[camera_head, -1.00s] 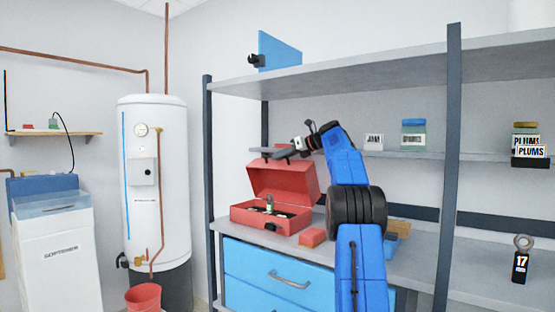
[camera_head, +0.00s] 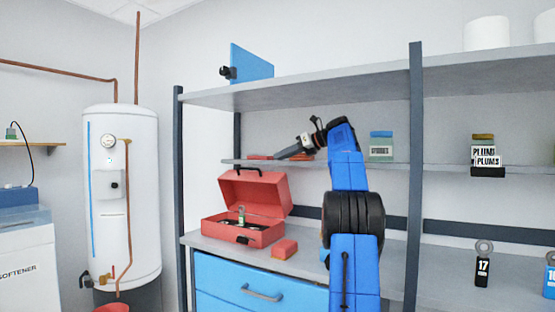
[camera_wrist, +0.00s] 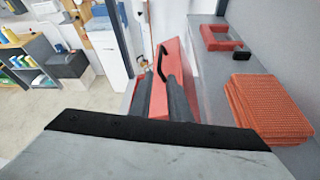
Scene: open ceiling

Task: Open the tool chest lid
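The red tool chest (camera_head: 262,236) stands on the workbench at centre-left, with small items inside. Its lid (camera_head: 254,192) is raised and leans back, with a dark handle along its top; the lid also shows in the wrist view (camera_wrist: 172,60). My gripper (camera_head: 281,155) is above and right of the lid, apart from it in the head view. In the wrist view its two dark fingers (camera_wrist: 166,92) are spread, with part of the red lid visible between them. Nothing is held.
A red block (camera_head: 284,249) sits right of the chest. The middle shelf (camera_head: 340,167) behind carries jars and red items. Folded orange cloths (camera_wrist: 268,108) lie close on the right in the wrist view. A white water heater (camera_head: 125,200) stands at left.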

